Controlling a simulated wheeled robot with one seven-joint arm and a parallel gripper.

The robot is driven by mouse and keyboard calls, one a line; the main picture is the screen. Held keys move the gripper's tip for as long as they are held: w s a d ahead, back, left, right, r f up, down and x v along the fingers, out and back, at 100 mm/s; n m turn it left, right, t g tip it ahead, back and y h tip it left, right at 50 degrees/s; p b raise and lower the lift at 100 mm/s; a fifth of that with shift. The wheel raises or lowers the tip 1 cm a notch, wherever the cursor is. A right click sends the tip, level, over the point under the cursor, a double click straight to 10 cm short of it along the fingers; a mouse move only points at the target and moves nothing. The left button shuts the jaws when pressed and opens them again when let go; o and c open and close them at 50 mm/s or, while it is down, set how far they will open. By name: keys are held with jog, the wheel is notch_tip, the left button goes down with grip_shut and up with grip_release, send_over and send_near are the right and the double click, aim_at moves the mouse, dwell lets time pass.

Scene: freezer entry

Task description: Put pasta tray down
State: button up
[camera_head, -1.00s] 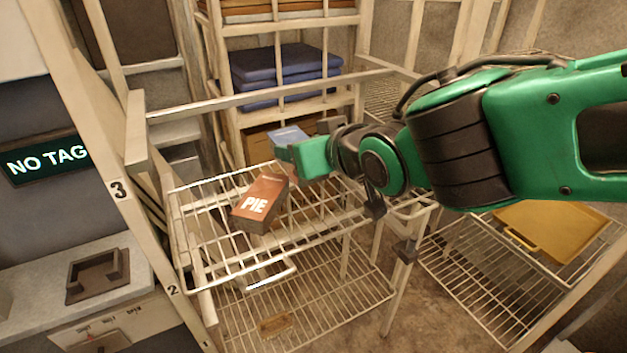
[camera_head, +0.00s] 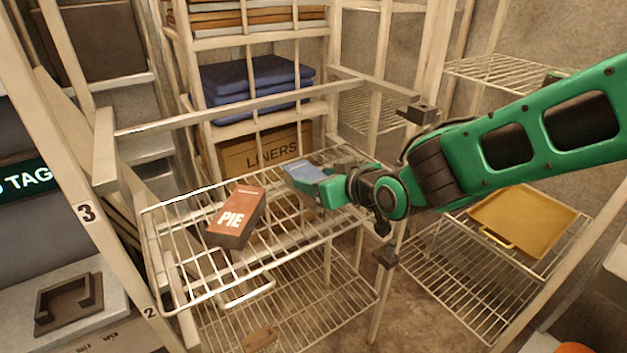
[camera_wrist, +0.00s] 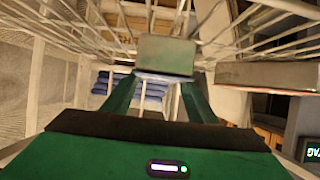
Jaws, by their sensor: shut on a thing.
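The pasta tray seems to be the small flat tray with a blue top (camera_head: 302,172), held at the tip of my gripper (camera_head: 318,183). It is over the back right part of the upper wire shelf (camera_head: 215,268), to the right of and behind the pie box. I cannot tell whether it touches the wires. In the wrist view my gripper (camera_wrist: 160,92) is shut on the tray (camera_wrist: 165,55), whose grey-green face shows between the two fingers. The gripper hides part of the tray in the head view.
A brown pie box (camera_head: 236,217) stands on the same shelf. Rails run along the shelf's edges. A rack behind holds blue folded cloths (camera_head: 255,80) and a liners box (camera_head: 265,150). A yellow tray (camera_head: 525,220) lies on a lower rack at right. Wires left of the pie box are bare.

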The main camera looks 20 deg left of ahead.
jog(key=shift+f, duration=0.3)
jog(key=o, duration=1.3)
jog(key=shift+s+d+r, duration=0.1)
jog(key=shift+r, duration=0.05)
jog(key=v, duration=1.1)
jog(key=shift+s+d+r, duration=0.1)
jog(key=shift+s+d, duration=0.15)
jog(key=shift+s, duration=0.05)
